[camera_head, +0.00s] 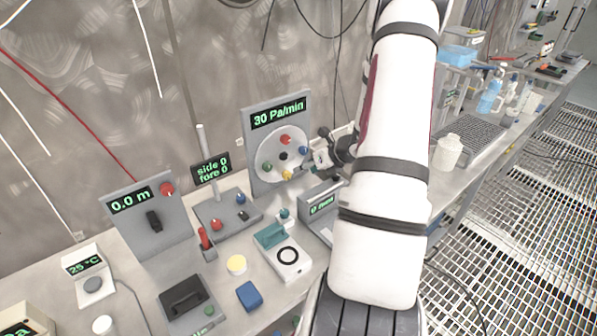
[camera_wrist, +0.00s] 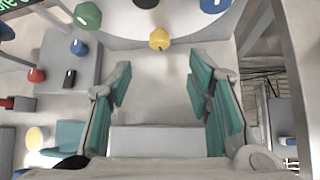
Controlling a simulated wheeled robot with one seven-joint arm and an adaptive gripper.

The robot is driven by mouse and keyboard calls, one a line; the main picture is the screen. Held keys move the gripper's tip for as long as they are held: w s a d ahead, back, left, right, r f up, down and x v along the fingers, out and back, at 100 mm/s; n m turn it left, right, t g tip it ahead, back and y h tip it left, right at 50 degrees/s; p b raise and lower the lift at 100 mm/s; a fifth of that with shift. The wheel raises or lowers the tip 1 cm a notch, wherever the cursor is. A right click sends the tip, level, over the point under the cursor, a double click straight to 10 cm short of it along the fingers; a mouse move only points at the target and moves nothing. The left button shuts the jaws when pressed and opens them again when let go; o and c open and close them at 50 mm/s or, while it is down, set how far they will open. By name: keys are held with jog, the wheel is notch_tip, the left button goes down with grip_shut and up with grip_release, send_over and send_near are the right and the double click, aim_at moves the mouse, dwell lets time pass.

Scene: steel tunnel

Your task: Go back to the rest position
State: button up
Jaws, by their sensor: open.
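My gripper (camera_wrist: 162,88) is open and empty in the wrist view, its two teal-padded fingers spread apart with bare bench surface between them. In the head view my white arm reaches from the lower right toward the back of the bench, and my gripper (camera_head: 308,168) is partly hidden near the round dial of the "30 Pa/min" panel (camera_head: 278,114). In the wrist view a yellow knob (camera_wrist: 159,39) of that dial lies just beyond the fingertips, apart from them. A green knob (camera_wrist: 87,16) is at the upper left.
The bench holds a "0.0 m" panel (camera_head: 130,201), a "side 0 fore 0" display (camera_head: 210,169), a teal-topped device (camera_head: 284,258), a blue block (camera_head: 249,295) and a yellow disc (camera_head: 236,265). A white bottle (camera_head: 447,152) stands right of my arm. Grated floor (camera_head: 510,230) lies to the right.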

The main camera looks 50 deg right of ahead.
jog(key=shift+v, duration=1.05)
